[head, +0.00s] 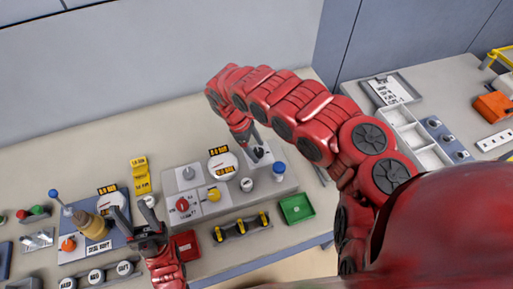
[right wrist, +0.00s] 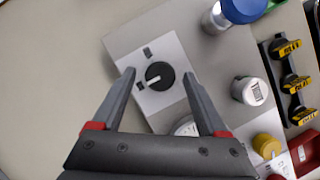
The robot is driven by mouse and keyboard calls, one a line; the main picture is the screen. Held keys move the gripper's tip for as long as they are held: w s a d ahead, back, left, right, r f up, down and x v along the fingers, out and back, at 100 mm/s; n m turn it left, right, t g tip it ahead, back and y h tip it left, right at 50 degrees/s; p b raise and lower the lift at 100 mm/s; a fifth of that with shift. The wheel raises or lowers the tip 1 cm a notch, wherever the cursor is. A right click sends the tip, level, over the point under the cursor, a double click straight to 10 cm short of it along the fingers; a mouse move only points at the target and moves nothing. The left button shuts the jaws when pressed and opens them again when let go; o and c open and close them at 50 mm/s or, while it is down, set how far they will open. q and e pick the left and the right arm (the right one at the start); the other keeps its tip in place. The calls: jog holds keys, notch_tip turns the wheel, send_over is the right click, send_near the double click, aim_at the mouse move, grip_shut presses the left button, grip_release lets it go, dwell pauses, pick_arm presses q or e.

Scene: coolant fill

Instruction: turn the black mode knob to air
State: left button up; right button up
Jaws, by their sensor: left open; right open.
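The black mode knob (right wrist: 161,75) sits on a light plate on the grey panel in the right wrist view. Its white pointer mark is directed left, toward the lower of two small dark labels, which are too small to read. The knob also shows in the head view (head: 259,153), partly covered by my right gripper (head: 249,138). My right gripper (right wrist: 158,76) is open, with one finger on each side of the knob and gaps between. My left gripper (head: 148,226) is open and empty in front of the panel's left side.
The grey panel (head: 283,184) also carries a red knob (head: 182,204), a yellow knob (head: 213,195), a round gauge (head: 222,165) and a blue-capped part (head: 279,168). A green tray (head: 297,208) and a red box (head: 185,245) lie in front. The table behind is clear.

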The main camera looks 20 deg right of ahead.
jog(key=p+v, duration=0.1)
jog(key=v, duration=1.6)
jog(key=shift+p, duration=0.3)
jog(key=shift+s, duration=0.1)
